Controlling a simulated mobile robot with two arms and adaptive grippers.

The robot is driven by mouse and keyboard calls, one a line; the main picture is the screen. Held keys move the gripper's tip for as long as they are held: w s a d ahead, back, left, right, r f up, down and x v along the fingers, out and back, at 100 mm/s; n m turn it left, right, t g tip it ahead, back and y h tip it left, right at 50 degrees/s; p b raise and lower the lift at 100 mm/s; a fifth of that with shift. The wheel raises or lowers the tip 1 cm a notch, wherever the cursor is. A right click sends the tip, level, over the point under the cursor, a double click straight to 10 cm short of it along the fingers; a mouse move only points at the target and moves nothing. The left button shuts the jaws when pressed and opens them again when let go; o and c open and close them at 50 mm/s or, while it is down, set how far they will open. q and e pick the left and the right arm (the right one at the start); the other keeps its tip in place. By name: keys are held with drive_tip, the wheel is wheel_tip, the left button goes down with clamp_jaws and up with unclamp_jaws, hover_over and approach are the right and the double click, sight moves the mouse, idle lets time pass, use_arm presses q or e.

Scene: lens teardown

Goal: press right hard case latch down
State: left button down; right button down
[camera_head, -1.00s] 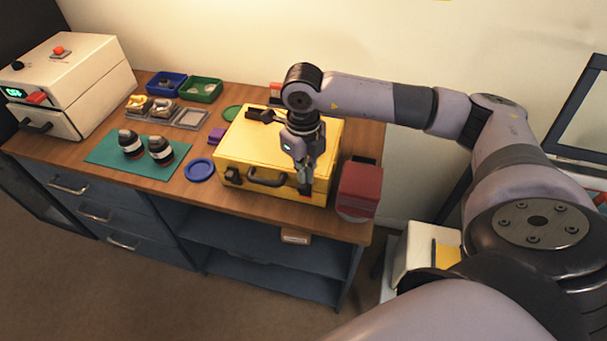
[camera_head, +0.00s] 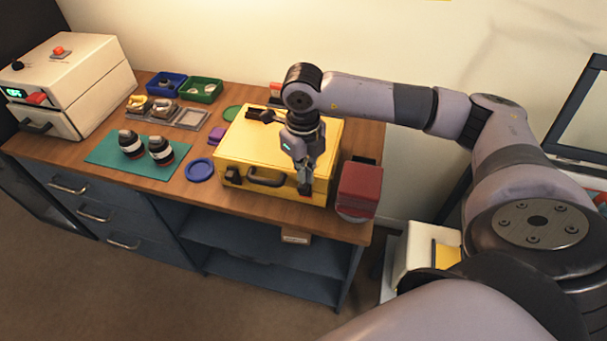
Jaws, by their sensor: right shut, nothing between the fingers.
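The yellow hard case (camera_head: 262,150) lies closed on the wooden workbench, its black handle (camera_head: 265,178) facing the front edge. The left latch (camera_head: 233,174) is a dark piece on the case's front, left of the handle. My right gripper (camera_head: 305,187) is shut and empty, pointing down at the front right of the case, where the right latch is. The fingers cover that latch, so I cannot tell its position or whether they touch it. My left gripper is not in view.
A red box (camera_head: 359,188) stands close to the right of the case. A blue ring (camera_head: 199,170) lies to its left. Two lens barrels (camera_head: 131,143) stand on a green mat (camera_head: 105,153). Blue and green bins (camera_head: 203,90) are at the back, and a white machine (camera_head: 80,75) at the left.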

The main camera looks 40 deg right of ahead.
drive_tip(key=shift+f+b, duration=1.3)
drive_tip(key=shift+f, duration=0.25)
drive_tip(key=shift+r, duration=0.1)
idle(0.5)
drive_tip(key=shift+r+p, duration=2)
drive_tip(key=shift+r, duration=1.5)
